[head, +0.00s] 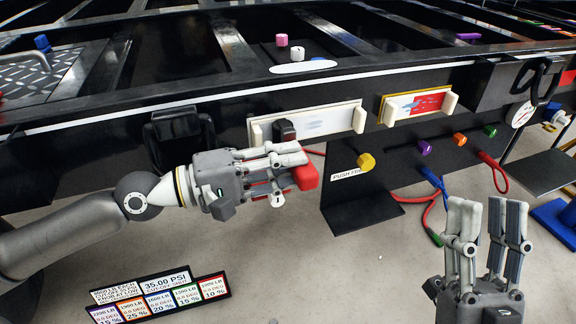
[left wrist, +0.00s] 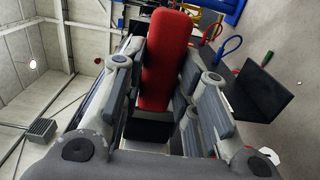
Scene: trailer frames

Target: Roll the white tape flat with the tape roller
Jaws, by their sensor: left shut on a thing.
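My left gripper (head: 284,170) is shut on a red handle (head: 306,177), which looks like that of the tape roller. In the left wrist view the red handle (left wrist: 167,62) stands between the fingers. A dark head (head: 285,130) shows just above the fingers, in front of the white panel (head: 325,121); I cannot tell whether it touches the panel. A long white strip (head: 215,107) runs along the trailer frame, and a short rounded white piece (head: 303,67) lies on the frame's top edge. I cannot tell which is the tape. My right gripper (head: 487,215) is open and empty at lower right.
A panel with a red and blue picture (head: 415,104) is to the right. Below it are a yellow knob (head: 366,161) and other coloured knobs. Red and blue cables hang beside a black stand (head: 362,215). A label board (head: 160,293) is at lower left.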

